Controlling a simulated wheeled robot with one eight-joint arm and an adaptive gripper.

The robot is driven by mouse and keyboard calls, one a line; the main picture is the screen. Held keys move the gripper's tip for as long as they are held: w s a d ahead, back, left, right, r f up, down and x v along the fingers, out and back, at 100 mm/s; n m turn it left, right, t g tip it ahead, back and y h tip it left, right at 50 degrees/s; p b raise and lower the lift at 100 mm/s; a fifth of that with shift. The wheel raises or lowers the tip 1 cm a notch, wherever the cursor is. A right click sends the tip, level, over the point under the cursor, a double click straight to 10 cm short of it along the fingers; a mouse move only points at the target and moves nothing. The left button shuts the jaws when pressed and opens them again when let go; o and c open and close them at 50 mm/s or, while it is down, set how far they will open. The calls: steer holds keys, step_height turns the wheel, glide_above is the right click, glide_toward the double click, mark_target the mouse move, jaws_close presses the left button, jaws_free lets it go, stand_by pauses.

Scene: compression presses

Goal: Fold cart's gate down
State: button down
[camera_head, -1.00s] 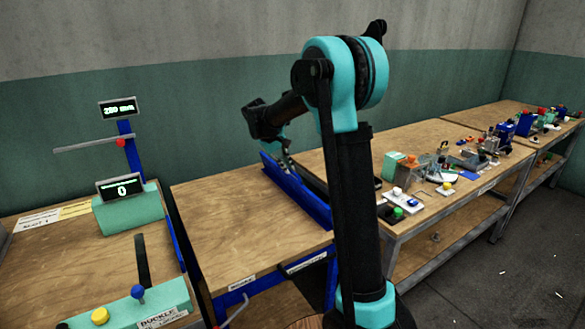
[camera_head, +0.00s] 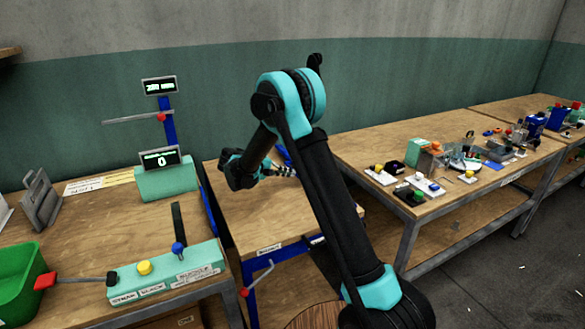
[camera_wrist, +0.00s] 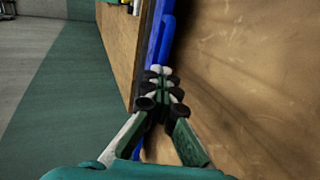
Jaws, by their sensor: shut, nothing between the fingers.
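The cart is the middle wooden-topped table (camera_head: 235,205) with a blue frame. Its blue gate (camera_head: 284,156) shows only as a small piece at the cart's right side; my arm hides most of it. In the wrist view the gate (camera_wrist: 165,38) is a long blue strip between wooden surfaces. I cannot tell its exact angle. My gripper (camera_head: 293,173) is over the right part of the cart, close to the gate. In the wrist view my gripper (camera_wrist: 161,72) is shut and empty, its fingertips at or very near the blue strip; contact is unclear.
A bench at left holds a teal control box (camera_head: 165,275), a display stand (camera_head: 168,180) and a green bin (camera_head: 20,280). A long bench (camera_head: 385,212) with many small items stands right of the cart. A red-tipped crank (camera_head: 258,278) sticks out at the cart's front.

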mark_target(288, 186)
steer(key=shift+f+h, duration=0.6)
steer(key=shift+f, duration=0.35)
steer(key=shift+s+a+f, duration=0.1)
steer(key=shift+a+f, duration=0.05)
steer(key=shift+f, duration=0.65)
steer(key=c, duration=1.6)
jaws_free()
steer(key=shift+a, duration=0.1)
steer(key=shift+v, duration=3.85)
steer(key=shift+s, duration=0.1)
